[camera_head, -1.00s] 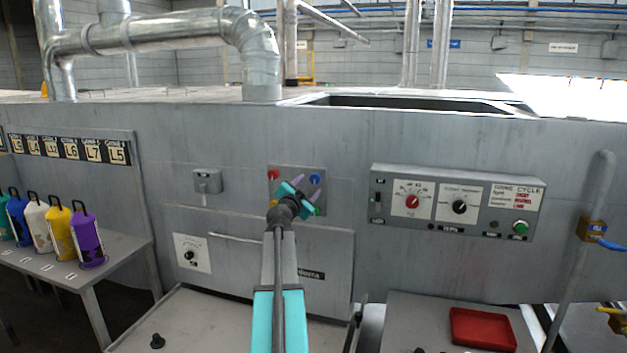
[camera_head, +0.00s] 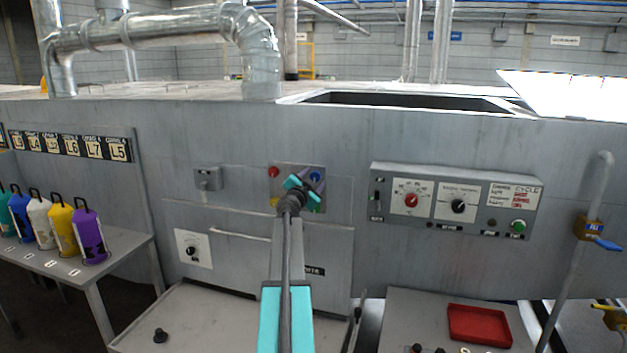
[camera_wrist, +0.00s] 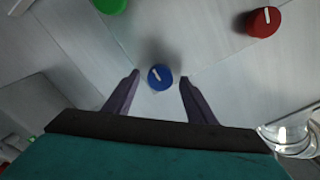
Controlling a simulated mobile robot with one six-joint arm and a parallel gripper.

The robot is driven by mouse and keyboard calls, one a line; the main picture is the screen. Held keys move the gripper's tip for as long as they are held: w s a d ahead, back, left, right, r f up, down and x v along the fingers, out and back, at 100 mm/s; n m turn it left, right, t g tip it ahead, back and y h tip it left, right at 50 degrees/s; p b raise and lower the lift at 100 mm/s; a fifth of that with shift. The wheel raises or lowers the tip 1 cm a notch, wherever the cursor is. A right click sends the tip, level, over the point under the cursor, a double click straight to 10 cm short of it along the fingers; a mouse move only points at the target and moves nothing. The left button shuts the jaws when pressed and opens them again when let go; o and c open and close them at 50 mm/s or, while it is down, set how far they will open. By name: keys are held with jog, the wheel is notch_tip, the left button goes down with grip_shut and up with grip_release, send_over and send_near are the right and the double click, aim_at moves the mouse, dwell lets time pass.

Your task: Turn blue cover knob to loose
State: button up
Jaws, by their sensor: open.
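The blue cover knob (camera_wrist: 160,77) is a round blue knob with a white pointer line. In the wrist view it lies between the tips of my gripper (camera_wrist: 158,82), with a gap on both sides. The purple fingers are open and hold nothing. In the head view my gripper (camera_head: 303,188) is in front of the small knob panel, and the blue knob (camera_head: 315,176) shows at the panel's upper right. I cannot tell how far the fingertips are from the panel.
A red knob (camera_wrist: 263,21) and a green knob (camera_wrist: 110,4) sit on the same panel. To the right is a control box (camera_head: 455,200) with dials. Coloured canisters stand on the left table (camera_head: 100,252). A red tray (camera_head: 479,325) lies at lower right.

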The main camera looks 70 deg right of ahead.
jog(key=c, duration=1)
jog(key=shift+c, duration=0.2)
